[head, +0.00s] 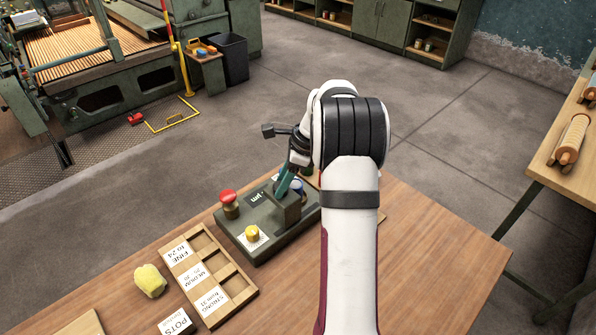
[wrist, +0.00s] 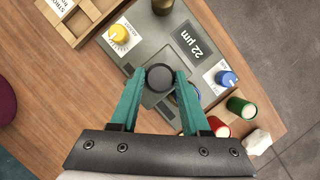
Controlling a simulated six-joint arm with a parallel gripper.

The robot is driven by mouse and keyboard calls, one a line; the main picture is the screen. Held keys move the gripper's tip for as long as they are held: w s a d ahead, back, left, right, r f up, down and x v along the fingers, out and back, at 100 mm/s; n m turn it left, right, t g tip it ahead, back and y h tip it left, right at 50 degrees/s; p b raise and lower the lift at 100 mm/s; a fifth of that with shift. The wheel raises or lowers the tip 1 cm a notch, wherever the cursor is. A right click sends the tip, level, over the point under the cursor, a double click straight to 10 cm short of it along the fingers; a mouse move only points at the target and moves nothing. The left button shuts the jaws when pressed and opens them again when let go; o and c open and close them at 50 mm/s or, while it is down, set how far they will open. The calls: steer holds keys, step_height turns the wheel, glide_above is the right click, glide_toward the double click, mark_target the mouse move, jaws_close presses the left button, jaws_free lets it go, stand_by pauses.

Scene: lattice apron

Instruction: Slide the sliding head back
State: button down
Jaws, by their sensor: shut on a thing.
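The sliding head appears to be the dark grey-green block (head: 287,212) standing on the grey instrument (head: 233,224) on the wooden table. In the wrist view its top carries a round black knob (wrist: 159,77). My gripper (head: 287,182) comes down on it from above. In the wrist view the teal fingers of my gripper (wrist: 160,84) are shut on the black knob, one on each side. The instrument's display (wrist: 192,39) reads 22 µm. My arm and fingers hide part of the instrument's right side in the head view.
The instrument also bears a yellow knob (head: 252,232), a blue knob (wrist: 226,78) and a red-topped knob (head: 228,198). A wooden compartment tray (head: 238,287) with labels and a yellow sponge-like lump (head: 150,281) are at left. Red and green cylinders (wrist: 241,106) stand close by.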

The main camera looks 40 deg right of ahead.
steer(key=shift+a, duration=1.4)
steer(key=shift+c, duration=1.9)
jaws_free()
steer(key=v, duration=1.5)
steer(key=shift+d+r, duration=0.15)
steer(key=shift+r, duration=0.25)
steer(key=shift+s, duration=0.1)
